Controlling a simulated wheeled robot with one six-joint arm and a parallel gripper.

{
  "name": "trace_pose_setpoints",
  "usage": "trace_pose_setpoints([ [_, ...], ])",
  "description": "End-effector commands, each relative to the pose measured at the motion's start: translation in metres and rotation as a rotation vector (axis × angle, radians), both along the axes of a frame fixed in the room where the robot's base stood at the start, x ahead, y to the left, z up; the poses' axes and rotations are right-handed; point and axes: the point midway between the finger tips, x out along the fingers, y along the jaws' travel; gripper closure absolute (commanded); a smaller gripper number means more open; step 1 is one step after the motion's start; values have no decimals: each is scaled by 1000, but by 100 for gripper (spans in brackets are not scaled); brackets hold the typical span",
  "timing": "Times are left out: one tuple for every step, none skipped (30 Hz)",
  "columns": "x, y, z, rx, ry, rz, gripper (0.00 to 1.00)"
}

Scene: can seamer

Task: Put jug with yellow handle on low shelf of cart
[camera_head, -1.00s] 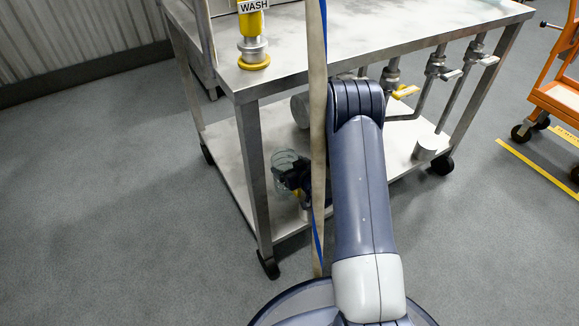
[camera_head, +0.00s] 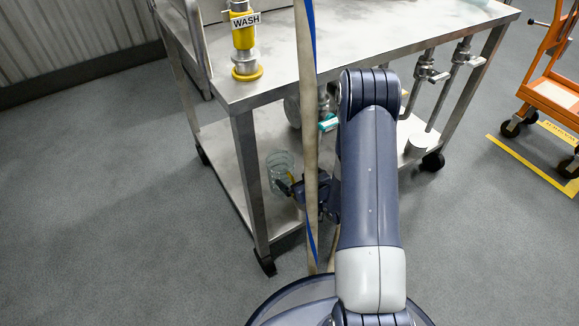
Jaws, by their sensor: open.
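The jug (camera_head: 279,165) is clear, with a bit of yellow handle showing on its right side. It looks upright on the low shelf (camera_head: 218,145) of the metal cart, just behind the front left leg. My gripper (camera_head: 289,188) is open at the jug's lower right, close to the handle. I cannot tell whether the fingers touch the handle. A hanging strap and my arm partly cover the gripper and the shelf to its right.
The beige and blue strap (camera_head: 309,120) hangs in front of the cart. Valves (camera_head: 427,72) hang under the tabletop (camera_head: 385,45). A yellow "WASH" fitting (camera_head: 244,45) stands on top. An orange cart (camera_head: 553,95) is at the right. The floor at left is clear.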

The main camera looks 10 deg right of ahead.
Motion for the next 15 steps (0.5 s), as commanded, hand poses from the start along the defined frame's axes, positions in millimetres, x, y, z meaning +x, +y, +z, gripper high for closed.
trace_pose_setpoints([
  [-8,-3,6,2,3,-3,0],
  [-12,-4,7,2,2,-3,0],
  [-16,-6,9,1,1,-3,0],
  [-19,-7,10,1,1,-2,0],
  [-21,-7,11,0,1,-1,0],
  [-24,-8,11,0,1,-1,0],
  [-25,-8,12,1,1,0,0],
  [-26,-9,12,1,0,0,0],
  [-27,-9,12,1,0,0,0],
  [-28,-9,12,1,0,0,0],
  [-28,-9,12,1,-1,0,0],
  [-28,-9,12,1,-1,0,0],
  [-28,-9,12,1,-1,0,0],
  [-28,-9,12,0,-1,0,0],
  [-28,-9,12,1,-1,0,0],
])
